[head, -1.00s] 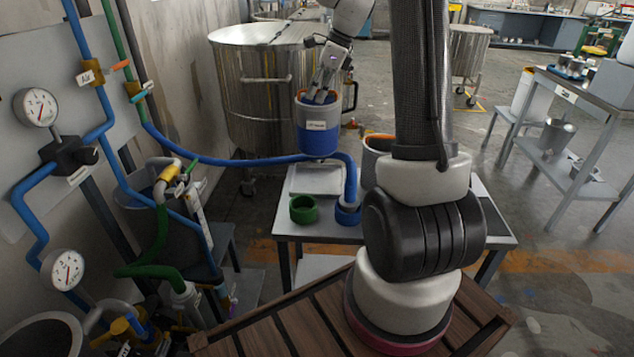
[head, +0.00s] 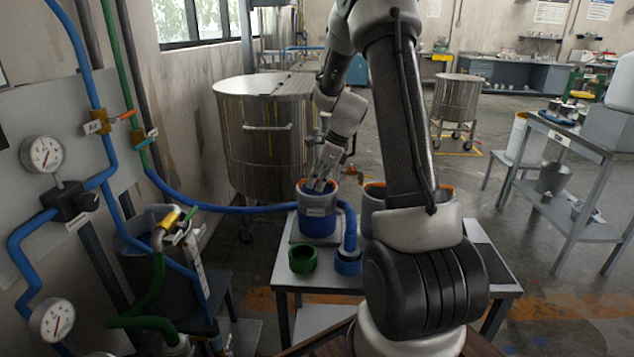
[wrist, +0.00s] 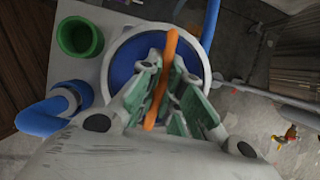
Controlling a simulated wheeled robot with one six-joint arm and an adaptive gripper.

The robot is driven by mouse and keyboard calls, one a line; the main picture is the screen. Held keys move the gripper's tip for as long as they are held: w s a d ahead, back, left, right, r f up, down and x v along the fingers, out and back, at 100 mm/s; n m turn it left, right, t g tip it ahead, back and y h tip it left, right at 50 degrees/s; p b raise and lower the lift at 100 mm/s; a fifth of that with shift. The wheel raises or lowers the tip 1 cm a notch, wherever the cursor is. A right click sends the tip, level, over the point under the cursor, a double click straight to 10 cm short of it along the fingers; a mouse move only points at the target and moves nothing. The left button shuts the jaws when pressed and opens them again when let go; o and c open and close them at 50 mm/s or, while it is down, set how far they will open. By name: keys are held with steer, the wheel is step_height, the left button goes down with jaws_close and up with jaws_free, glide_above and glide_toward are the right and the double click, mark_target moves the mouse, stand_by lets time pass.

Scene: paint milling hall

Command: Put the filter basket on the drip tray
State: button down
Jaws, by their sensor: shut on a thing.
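The filter basket (head: 317,226) is a grey and blue cylinder with a white label and an orange handle, which shows in the wrist view (wrist: 167,75). It is upright over the pale square drip tray (head: 294,233) on the small table. Its base looks down on the tray, though a small gap cannot be ruled out. The basket hides most of the tray. My gripper (head: 320,186) is above the basket and points down. In the wrist view its green-padded fingers (wrist: 166,100) are closed about the orange handle, with the blue inside of the basket below.
A green ring cup (head: 302,259) and a blue hose fitting (head: 348,262) stand close in front of the tray. A second grey container (head: 373,205) is to the right, partly behind my arm. A large steel vat (head: 265,135) stands behind the table.

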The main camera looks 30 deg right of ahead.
steer(key=c, duration=1.6)
jaws_free()
steer(key=v, duration=1.2)
steer(key=s+a+r+n+h, duration=0.2)
steer(key=s+a+r+n, duration=0.65)
steer(key=s+n, duration=0.3)
steer(key=s+a+n+t+h, duration=0.1)
steer(key=s+a+n, duration=0.1)
steer(key=s+n, duration=1.1)
steer(key=s, duration=0.4)
steer(key=shift+a+t+h, duration=0.2)
steer(key=shift+t+h, duration=0.1)
steer(key=shift+t, duration=0.1)
steer(key=shift+f, duration=0.1)
